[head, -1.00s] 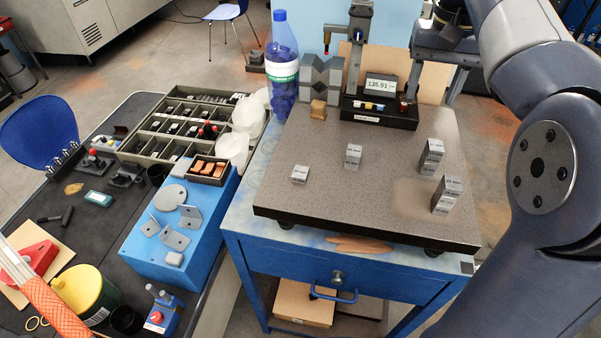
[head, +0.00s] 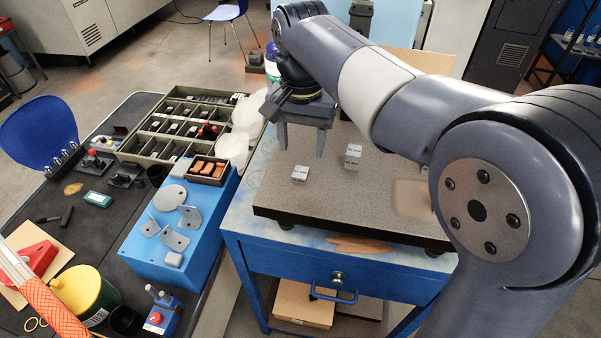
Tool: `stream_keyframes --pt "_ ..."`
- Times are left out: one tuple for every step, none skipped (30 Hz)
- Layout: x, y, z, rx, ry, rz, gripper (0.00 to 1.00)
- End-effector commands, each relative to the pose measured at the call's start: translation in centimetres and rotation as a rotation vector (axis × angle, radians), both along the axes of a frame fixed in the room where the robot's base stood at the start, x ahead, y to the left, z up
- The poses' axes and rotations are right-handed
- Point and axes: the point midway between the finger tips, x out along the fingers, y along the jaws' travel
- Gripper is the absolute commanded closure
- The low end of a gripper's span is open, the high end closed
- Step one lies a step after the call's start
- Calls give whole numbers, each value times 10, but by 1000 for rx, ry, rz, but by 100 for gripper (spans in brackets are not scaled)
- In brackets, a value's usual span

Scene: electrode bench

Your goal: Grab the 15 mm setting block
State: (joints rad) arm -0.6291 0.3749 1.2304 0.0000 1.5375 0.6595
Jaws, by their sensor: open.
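Two grey setting blocks show on the granite plate (head: 330,205): a low block (head: 300,174) at the left and a taller block (head: 353,157) to its right and farther back. Their printed labels are too small to read surely, so I cannot tell which is the 15 mm one. My gripper (head: 302,148) points down with its fingers apart and nothing between them. In the picture it is just above and behind the low block, and left of the taller one. My arm covers the plate's right part, where other blocks stood.
The plate lies on a blue cabinet (head: 300,262). To its left are a compartment tray (head: 128,158), white round pieces (head: 232,146) and a blue box (head: 150,262) bearing grey brackets. The plate's front area is bare.

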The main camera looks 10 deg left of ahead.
Motion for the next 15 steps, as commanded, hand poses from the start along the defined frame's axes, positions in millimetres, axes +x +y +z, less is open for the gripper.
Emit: stream_keyframes --pt "0 0 -6 -1 1 0 47" --pt "0 0 -8 -1 1 0 47" --pt "0 0 -10 0 0 0 47" --pt "0 0 -12 0 0 0 47" --pt "0 0 -13 0 0 0 47" --pt "0 0 -17 -1 1 0 47" --pt "-1 0 -20 -1 2 1 47" --pt "-1 0 -24 -1 2 1 47" --pt "-1 0 -30 -2 3 1 47" --pt "-2 0 -35 -2 3 1 47" --pt "-2 1 -40 -2 3 1 47" --pt "-2 1 -46 -2 3 1 47" --pt "-2 1 -51 -1 2 1 47" --pt "-2 1 -54 -2 2 1 47" --pt "-2 1 -58 -1 2 1 47"
